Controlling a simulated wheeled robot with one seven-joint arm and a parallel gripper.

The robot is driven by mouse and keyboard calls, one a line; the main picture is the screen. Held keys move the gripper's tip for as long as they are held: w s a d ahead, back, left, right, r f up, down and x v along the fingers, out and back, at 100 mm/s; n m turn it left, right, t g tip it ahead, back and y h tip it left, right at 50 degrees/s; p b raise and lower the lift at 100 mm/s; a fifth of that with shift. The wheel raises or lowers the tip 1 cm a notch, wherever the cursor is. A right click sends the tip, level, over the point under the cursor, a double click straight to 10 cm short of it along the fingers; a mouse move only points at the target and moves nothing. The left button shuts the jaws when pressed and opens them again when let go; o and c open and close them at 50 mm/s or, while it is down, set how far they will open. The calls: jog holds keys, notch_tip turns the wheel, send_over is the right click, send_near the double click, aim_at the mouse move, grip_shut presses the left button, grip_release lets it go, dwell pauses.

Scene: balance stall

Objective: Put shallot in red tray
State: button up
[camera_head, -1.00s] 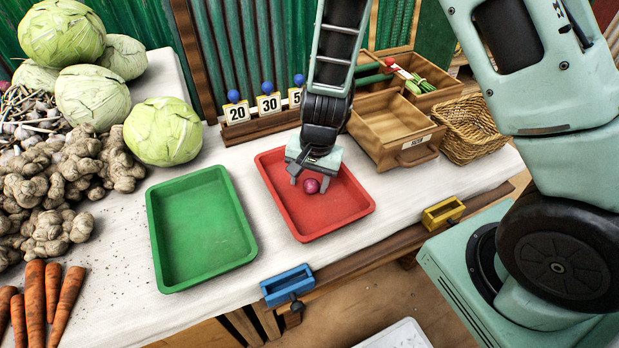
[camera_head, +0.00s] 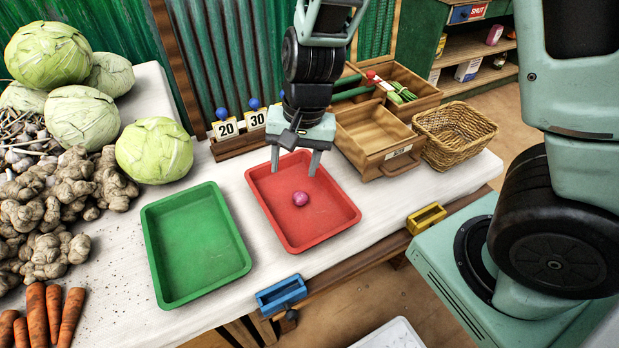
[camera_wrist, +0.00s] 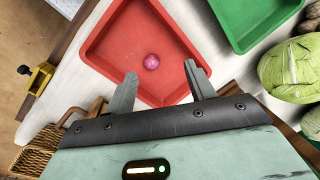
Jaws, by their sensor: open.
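The shallot (camera_head: 300,198), small, round and purple-pink, lies on the floor of the red tray (camera_head: 327,229) near its middle. In the wrist view the shallot (camera_wrist: 151,62) also rests inside the red tray (camera_wrist: 109,66), beyond my fingertips. My gripper (camera_head: 294,173) is open and empty above the back part of the red tray, its two fingers apart and pointing down. In the wrist view my gripper (camera_wrist: 161,68) shows both fingers spread, with nothing held between them.
A green tray (camera_head: 197,240) sits left of the red one and is empty. Number cards (camera_head: 226,128) on a rack, a wooden box (camera_head: 372,133) and a wicker basket (camera_head: 452,132) stand behind. Cabbages (camera_head: 154,150), ginger (camera_head: 40,205) and carrots (camera_head: 70,316) fill the left.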

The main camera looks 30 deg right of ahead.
jog(key=s+a+r+n, duration=0.2)
jog(key=s+r+n, duration=0.3)
jog(key=s, duration=0.3)
jog(key=s+a+r+n+h, duration=0.1)
jog(key=s+r+n, duration=0.3)
jog(key=s+n, duration=0.4)
jog(key=shift+s+a+r, duration=0.25)
jog(key=shift+a+r, duration=0.15)
jog(key=shift+a, duration=0.4)
jog(key=shift+r, duration=0.1)
